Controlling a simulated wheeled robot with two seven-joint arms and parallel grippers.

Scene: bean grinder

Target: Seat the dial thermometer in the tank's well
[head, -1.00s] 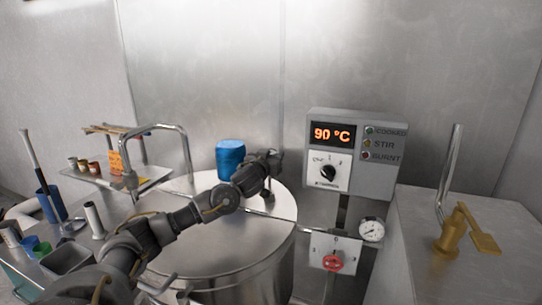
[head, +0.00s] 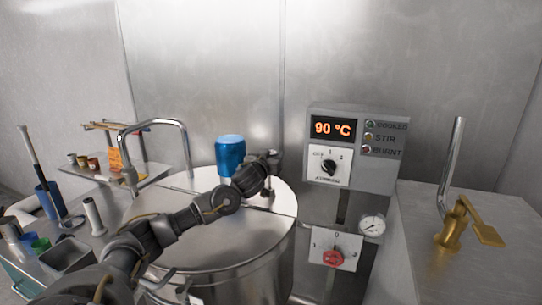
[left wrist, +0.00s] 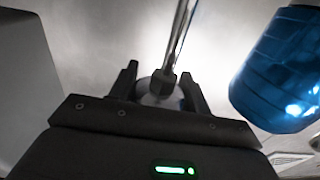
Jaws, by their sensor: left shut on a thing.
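My left gripper (head: 270,178) is over the back right of the steel tank's lid (head: 172,240), close to the blue container. In the left wrist view the fingers (left wrist: 160,88) are shut around a rounded grey part with a dark hex nut (left wrist: 163,83) and a thin shiny stem (left wrist: 181,35); this looks like the dial thermometer. Its dial face is not readable. I cannot make out the tank's well, nor whether the stem touches it. My right gripper is not in view.
A control box (head: 352,145) reads 90 °C. A gauge (head: 372,227) and red knob (head: 333,258) sit right of the tank. A bent pipe (head: 185,140) rises at left.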

